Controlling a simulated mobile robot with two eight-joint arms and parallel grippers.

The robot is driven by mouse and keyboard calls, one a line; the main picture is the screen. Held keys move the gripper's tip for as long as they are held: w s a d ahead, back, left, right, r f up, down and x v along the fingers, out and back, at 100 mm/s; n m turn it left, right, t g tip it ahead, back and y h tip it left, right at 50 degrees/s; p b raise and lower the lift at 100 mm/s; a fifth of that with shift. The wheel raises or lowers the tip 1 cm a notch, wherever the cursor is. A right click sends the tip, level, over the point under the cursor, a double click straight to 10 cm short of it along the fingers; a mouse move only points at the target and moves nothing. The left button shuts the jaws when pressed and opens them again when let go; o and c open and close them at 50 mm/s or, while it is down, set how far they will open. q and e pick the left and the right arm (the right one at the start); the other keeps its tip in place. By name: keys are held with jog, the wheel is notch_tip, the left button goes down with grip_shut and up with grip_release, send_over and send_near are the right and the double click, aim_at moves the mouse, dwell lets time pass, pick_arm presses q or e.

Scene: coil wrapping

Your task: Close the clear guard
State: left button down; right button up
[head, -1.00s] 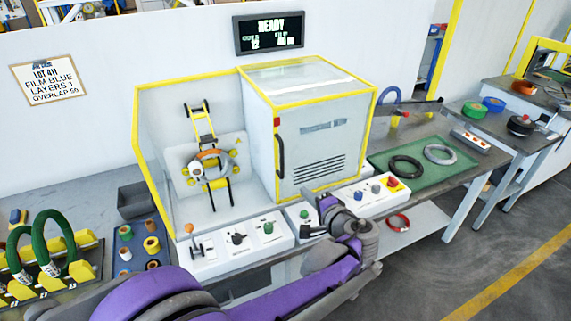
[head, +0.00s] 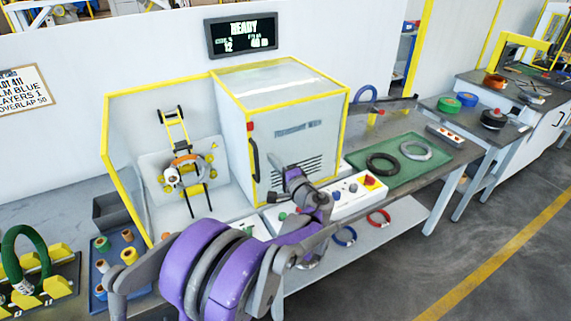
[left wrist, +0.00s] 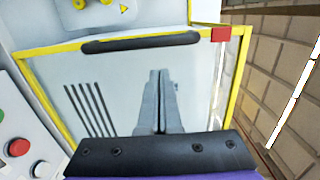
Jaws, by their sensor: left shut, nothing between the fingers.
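The clear guard (head: 325,112) is a yellow-framed box section at the right of the machine. The bay to its left, with an orange-and-grey coil (head: 184,166) on rollers, is uncovered at the front. The guard's upright black handle (head: 254,160) is on its left front edge; it also shows in the left wrist view (left wrist: 140,42). My left gripper (head: 287,172) is shut and empty in front of the guard panel, right of the handle. In the left wrist view its fingers (left wrist: 160,75) point at the panel, apart from the handle. My right gripper is not in view.
A control box with a red knob (head: 371,182) stands just right of my left gripper. A green tray (head: 395,172) with two rings lies further right. A display (head: 241,34) above reads READY. My purple arm hides part of the front control panels.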

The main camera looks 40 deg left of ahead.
pick_arm(q)
jog(key=shift+s+a, duration=0.45)
jog(key=shift+s, duration=0.4)
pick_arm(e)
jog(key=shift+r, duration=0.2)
pick_arm(q)
jog(key=shift+s, duration=0.15)
